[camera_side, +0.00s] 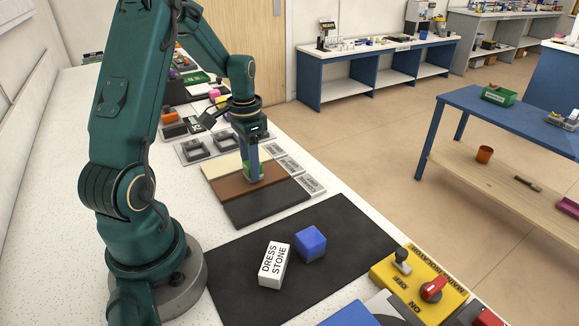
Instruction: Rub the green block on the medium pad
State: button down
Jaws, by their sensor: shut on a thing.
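My gripper (253,166) points down and is shut on the green block (256,174), which is mostly hidden between the fingers. The block is at the right part of the brown middle pad (228,189), low against its surface; I cannot tell for sure whether it touches. The brown pad lies between a cream pad (220,166) behind and a dark grey pad (262,207) in front. Small label plates (311,184) stand along the pads' right ends, too small to read surely.
A black mat (330,265) in front carries a white dress stone (273,265) and a blue block (310,243). A yellow switch panel (405,285) with a red knob is at the front right. Grey square holders (195,150) stand behind the pads.

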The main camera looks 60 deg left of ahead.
aim_at(239, 183)
jog(key=shift+w, duration=1.85)
jog(key=shift+s, duration=4.55)
jog(key=shift+w, duration=4.55)
jog(key=shift+s, duration=3.45)
notch_tip(239, 183, up, 7)
